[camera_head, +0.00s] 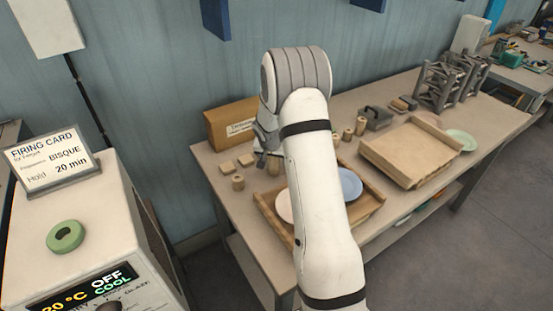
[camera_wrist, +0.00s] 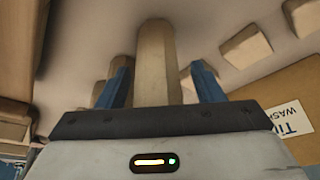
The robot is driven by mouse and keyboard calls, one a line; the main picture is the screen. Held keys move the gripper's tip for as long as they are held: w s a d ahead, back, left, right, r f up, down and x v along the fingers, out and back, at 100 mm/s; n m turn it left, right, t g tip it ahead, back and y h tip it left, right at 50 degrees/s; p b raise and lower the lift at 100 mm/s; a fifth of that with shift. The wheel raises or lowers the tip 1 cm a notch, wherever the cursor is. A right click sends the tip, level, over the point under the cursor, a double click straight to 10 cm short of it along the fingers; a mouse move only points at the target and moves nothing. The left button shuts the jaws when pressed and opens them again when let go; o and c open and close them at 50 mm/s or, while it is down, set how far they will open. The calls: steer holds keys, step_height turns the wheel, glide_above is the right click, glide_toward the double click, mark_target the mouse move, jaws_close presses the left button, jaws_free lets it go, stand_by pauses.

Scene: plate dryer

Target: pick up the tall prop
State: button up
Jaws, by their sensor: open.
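A tall prop (camera_wrist: 155,50), a light tan faceted post, stands between the two blue fingers of my gripper (camera_wrist: 160,68) in the wrist view. The fingers are apart, with a visible gap on each side of the post. In the head view my gripper (camera_head: 266,150) is low over the left back of the table, partly hidden by my arm.
Short tan props (camera_head: 238,183) and blocks (camera_wrist: 245,46) stand close by. A cardboard box (camera_head: 228,124) is behind. A wooden tray (camera_head: 369,205) with plates is in front, partly behind my arm. Another board (camera_head: 408,152) and grey racks (camera_head: 440,85) are to the right.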

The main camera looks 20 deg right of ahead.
steer(key=shift+f, duration=0.25)
steer(key=shift+c, duration=0.2)
steer(key=shift+w, duration=0.1)
steer(key=c, duration=1.2)
